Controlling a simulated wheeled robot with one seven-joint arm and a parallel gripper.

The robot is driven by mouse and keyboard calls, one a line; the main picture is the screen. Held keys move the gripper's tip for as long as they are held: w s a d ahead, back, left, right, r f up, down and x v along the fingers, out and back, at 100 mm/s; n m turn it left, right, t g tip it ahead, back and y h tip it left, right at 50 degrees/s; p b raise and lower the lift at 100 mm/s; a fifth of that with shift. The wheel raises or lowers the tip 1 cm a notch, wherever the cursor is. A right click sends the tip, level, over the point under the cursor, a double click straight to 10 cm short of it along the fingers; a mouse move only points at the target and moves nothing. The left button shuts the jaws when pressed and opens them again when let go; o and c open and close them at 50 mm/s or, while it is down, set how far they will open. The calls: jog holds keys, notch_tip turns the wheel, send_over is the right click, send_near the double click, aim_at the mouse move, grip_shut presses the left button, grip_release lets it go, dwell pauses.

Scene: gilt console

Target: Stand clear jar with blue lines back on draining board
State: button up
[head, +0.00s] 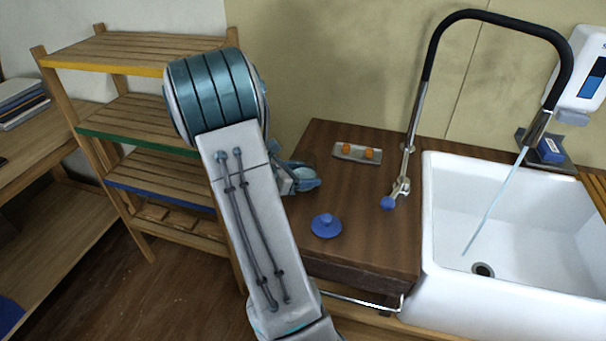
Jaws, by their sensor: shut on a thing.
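My gripper (298,180) is in the head view, over the left part of the dark wooden counter, partly hidden behind my own arm. It is shut on a small, pale blue, see-through thing (308,183), which looks like the clear jar. The jar seems tilted or lying sideways; its blue lines are too small to make out. I cannot tell whether it touches the counter. A slatted wooden surface (593,187), possibly the draining board, shows at the right edge beyond the sink.
A blue knobbed lid (326,226) lies on the dark counter (375,230). A small tray (343,156) with orange things lies behind. A tall black-hosed tap (427,75) rises beside the white sink (425,270). A slatted shelf rack (130,115) stands left. The counter's front right is clear.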

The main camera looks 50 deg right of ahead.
jog(key=shift+f, duration=0.15)
jog(key=shift+f, duration=0.2)
jog(key=o, duration=1.2)
jog(key=shift+o, duration=0.2)
